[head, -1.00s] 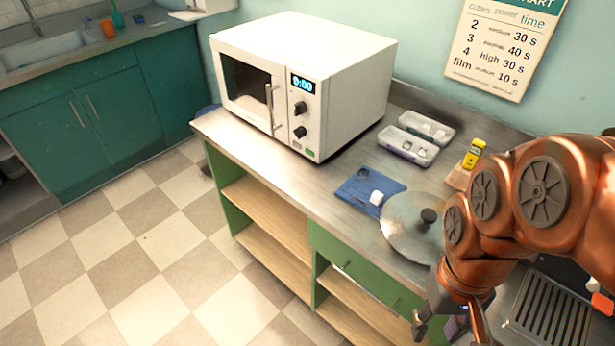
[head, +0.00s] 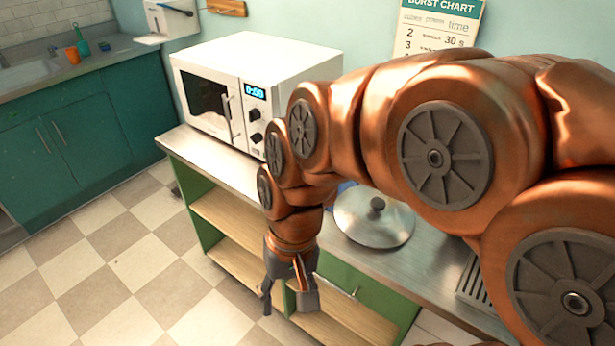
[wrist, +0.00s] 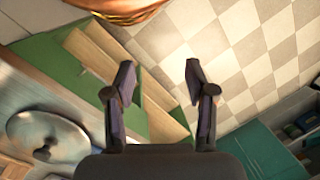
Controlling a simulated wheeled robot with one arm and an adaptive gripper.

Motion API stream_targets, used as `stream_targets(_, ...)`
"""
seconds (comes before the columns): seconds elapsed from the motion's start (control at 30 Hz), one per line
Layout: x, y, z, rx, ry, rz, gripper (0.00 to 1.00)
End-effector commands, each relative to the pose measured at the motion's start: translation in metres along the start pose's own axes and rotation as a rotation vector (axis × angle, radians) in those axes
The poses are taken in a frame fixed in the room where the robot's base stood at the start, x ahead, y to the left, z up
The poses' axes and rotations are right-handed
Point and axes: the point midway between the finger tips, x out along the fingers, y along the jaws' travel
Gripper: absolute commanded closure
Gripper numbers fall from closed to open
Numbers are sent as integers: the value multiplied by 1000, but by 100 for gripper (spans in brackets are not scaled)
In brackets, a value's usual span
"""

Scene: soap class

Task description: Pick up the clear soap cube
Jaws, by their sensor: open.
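No soap cube shows in the current views; my arm covers the part of the counter where the cubes and trays stood in the earlier head view. A small edge of the blue mat (head: 346,187) shows between my arm and the lid. My gripper (head: 287,297) hangs in front of the counter's green front, pointing down, over the floor side. In the wrist view my gripper (wrist: 158,82) has its two fingers wide apart with nothing between them.
A round metal lid (head: 375,222) with a dark knob lies on the counter (head: 440,265), right of my gripper. The white microwave (head: 215,95) stands at the counter's left end. Green shelving (head: 225,220) is below. Checkered floor (head: 110,270) is clear at left.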

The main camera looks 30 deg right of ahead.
Motion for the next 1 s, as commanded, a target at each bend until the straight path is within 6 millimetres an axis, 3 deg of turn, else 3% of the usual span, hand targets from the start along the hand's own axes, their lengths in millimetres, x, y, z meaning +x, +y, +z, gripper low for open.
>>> stream_targets(0.07,9,-13,-28,149,11,-98,45)
stream_targets(0.23,3,-32,-90,483,23,-314,45)
stream_targets(0.33,-4,-32,-130,688,19,-447,45)
stream_targets(0.47,-17,-18,-184,959,2,-627,45)
stream_targets(0.67,-43,41,-265,1385,-51,-928,45)
stream_targets(0.8,-59,106,-311,1664,-109,-1147,45)
stream_targets(1.0,-72,193,-344,1943,-189,-1399,45)
